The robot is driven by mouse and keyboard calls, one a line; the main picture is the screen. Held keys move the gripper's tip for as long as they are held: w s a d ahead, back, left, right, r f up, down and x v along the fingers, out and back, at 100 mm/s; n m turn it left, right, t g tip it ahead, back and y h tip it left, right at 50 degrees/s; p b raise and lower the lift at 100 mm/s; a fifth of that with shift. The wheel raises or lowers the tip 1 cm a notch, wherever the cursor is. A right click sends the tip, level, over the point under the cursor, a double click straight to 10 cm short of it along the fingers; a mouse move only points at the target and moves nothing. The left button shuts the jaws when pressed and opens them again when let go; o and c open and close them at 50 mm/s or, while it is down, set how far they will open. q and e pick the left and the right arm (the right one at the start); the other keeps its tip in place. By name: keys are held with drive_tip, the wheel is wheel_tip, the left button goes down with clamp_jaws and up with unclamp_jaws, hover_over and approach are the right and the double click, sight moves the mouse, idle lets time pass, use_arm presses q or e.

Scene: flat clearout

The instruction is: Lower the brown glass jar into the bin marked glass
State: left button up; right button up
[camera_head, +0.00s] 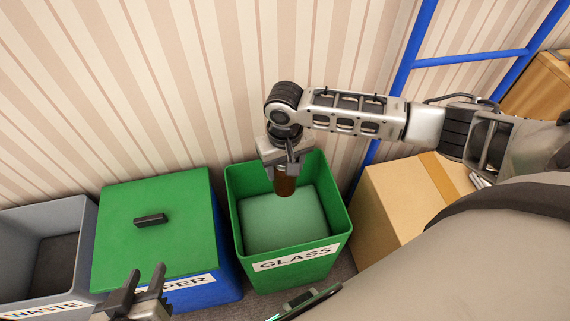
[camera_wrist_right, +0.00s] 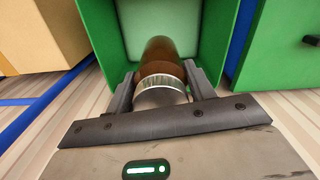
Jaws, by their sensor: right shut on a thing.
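The brown glass jar (camera_head: 285,186) hangs upright from my right gripper (camera_head: 283,165), over the back part of the open green bin marked GLASS (camera_head: 342,226). In the right wrist view the jar (camera_wrist_right: 160,54) has a silvery band at its near end, and my right gripper's fingers (camera_wrist_right: 160,90) are shut on it from both sides. Its far end points into the bin. How deep the jar reaches below the rim is hard to tell. My left gripper (camera_head: 138,292) is open and empty at the lower left, in front of the paper bin.
A blue bin with a closed green lid (camera_head: 150,230) stands left of the glass bin. An open grey bin marked WASTE (camera_head: 80,222) is farther left. A cardboard box (camera_head: 405,210) and a blue rack (camera_head: 470,60) stand to the right. A striped wall is behind.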

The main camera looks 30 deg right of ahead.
sight(285, 180)
idle(0.3)
